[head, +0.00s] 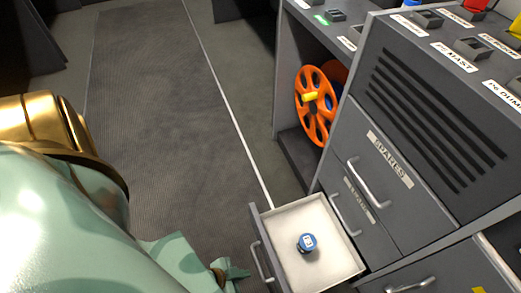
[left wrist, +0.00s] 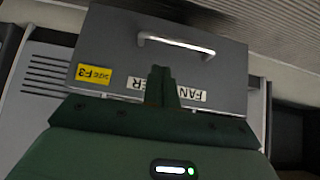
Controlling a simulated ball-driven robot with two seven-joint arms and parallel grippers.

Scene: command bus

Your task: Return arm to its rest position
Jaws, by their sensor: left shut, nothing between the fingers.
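My left arm comes in from the left of the head view as a large pale green link with a gold joint. My left gripper (head: 232,273) shows at the bottom of that view, partly cut off, to the left of the open drawer (head: 345,275). In the left wrist view the two dark green fingers (left wrist: 162,86) are together and empty. They overlap a grey panel (left wrist: 215,70) with a metal handle, a yellow label and a partly hidden white label. Whether they touch the panel cannot be told. My right gripper is in neither view.
The open drawer holds a blue, round item (head: 307,242). A grey cabinet (head: 420,160) with a closed SPARES drawer (head: 385,185) stands at right. An orange reel (head: 313,105) sits in an open bay. The dark floor mat (head: 155,100) is clear.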

